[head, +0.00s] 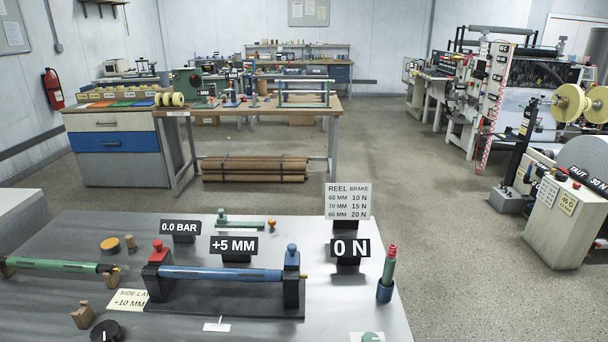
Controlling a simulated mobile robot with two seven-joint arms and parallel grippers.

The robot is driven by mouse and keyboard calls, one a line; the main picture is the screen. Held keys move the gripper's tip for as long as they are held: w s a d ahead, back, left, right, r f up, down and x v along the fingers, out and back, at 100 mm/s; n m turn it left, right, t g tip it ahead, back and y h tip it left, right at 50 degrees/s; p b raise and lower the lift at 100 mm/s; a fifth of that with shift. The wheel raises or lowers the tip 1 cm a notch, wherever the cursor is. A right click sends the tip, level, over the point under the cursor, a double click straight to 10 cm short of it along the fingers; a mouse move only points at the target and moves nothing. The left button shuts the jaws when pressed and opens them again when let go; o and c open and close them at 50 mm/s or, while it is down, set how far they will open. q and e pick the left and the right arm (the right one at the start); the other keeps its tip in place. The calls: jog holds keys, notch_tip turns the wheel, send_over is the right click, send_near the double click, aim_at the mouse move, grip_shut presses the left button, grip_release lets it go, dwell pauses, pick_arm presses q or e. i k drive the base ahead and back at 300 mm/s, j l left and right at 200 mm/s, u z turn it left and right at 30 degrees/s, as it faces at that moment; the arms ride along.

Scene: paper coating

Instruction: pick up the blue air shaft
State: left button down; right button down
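The blue air shaft (222,274) lies level across a black cradle stand (232,304) on the near metal table. Its left end rests in a black upright with a red knob on top (157,246). Its right end rests in a black upright with a blue knob on top (292,250), and a small brass tip pokes out on the right. Neither of my grippers shows in the head view.
The near table (350,300) also holds a green shaft (60,265) at left, a blue cup with a green-and-red handle (385,289), and black signs reading "0.0 BAR" (180,228), "+5 MM" (233,246) and "0 N" (350,249). Open floor lies beyond.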

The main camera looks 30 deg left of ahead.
aim_at(176, 272)
jog(key=u, duration=1.65)
